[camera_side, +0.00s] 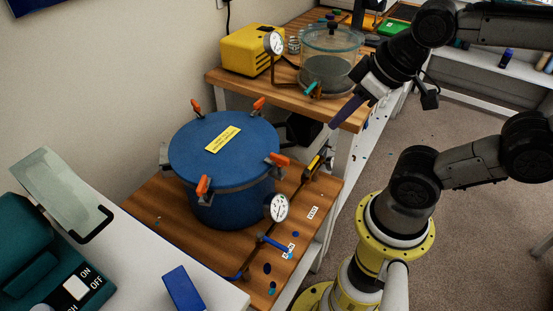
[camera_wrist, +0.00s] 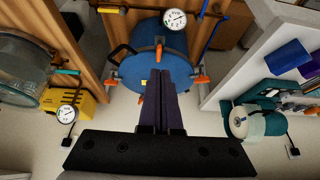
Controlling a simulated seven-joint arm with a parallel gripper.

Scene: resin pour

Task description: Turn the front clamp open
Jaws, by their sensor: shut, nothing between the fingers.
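The blue pressure pot (camera_side: 222,155) stands on the wooden bench, its lid on and several orange-handled clamps around the rim. I cannot tell for certain which one is the front clamp. In the wrist view the pot (camera_wrist: 182,42) is beyond my fingers, with an orange handle (camera_wrist: 159,51) just past the tips. My gripper (camera_side: 333,126) is shut and empty, above and to the right of the pot, apart from it. It also shows in the wrist view (camera_wrist: 158,76).
A pressure gauge (camera_side: 276,208) and a pipe with a blue valve handle (camera_side: 274,243) are at the pot's right front. A glass chamber (camera_side: 330,65) and a yellow pump (camera_side: 250,50) stand on the bench behind. A white table (camera_side: 130,250) is at the lower left.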

